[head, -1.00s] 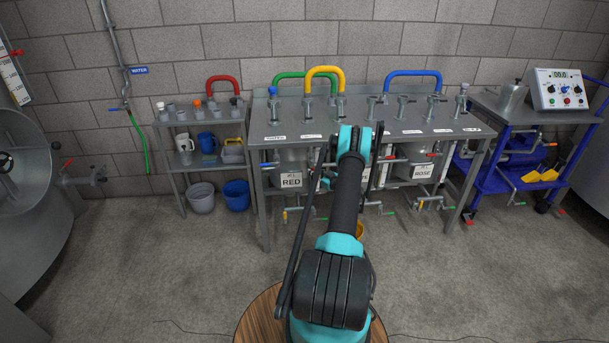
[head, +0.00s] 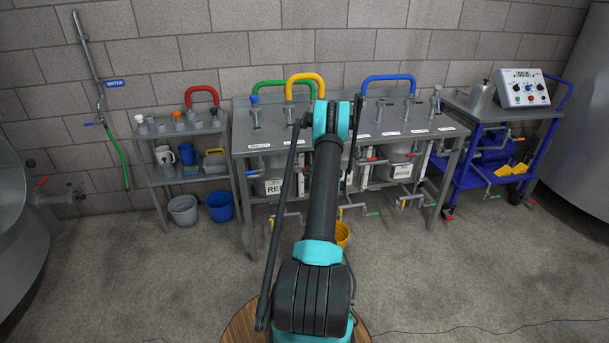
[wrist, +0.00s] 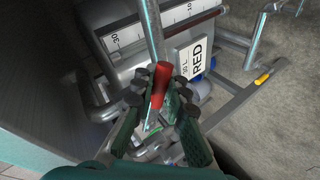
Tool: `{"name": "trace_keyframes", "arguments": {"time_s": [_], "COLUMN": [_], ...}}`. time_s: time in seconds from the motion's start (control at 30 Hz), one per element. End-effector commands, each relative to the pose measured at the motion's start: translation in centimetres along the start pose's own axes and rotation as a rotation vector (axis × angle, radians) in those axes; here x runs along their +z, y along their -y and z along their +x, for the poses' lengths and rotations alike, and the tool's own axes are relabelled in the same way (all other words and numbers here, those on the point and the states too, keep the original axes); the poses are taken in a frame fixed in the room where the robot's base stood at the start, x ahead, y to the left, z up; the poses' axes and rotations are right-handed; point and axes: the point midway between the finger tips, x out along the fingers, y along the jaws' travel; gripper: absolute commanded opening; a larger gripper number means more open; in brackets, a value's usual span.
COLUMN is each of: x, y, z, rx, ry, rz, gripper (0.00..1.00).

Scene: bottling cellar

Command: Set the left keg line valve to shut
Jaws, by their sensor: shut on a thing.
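The left keg, a grey tank with a "RED" label (head: 272,187), stands under the steel bench. In the wrist view its label (wrist: 197,57) and a numbered scale (wrist: 130,34) show close up. A valve lever with a red grip (wrist: 160,84) is in front of the tank, beside a vertical metal pipe (wrist: 152,30). My gripper (wrist: 160,98) is shut on this red lever, its green fingers on either side. The valve body below is partly hidden by the fingers. In the head view my arm hides the gripper and the lever.
The steel bench (head: 310,140) carries several taps and coloured hoops. A "ROSE" keg (head: 403,171) stands to the right, with red-handled pipework around it. A yellow bucket (head: 342,234) is behind my arm. A shelf (head: 172,131) stands left, a blue trolley (head: 505,125) right. The front floor is clear.

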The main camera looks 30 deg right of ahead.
Motion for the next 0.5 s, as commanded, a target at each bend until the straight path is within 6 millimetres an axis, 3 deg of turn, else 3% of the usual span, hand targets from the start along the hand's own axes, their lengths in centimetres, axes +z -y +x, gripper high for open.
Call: {"name": "trace_keyframes", "arguments": {"time_s": [0.5], "x": [-0.2], "y": [-1.9], "z": [-1.4], "rx": [-0.001], "ry": [0.218], "rz": [-0.321], "gripper": [0.00]}}
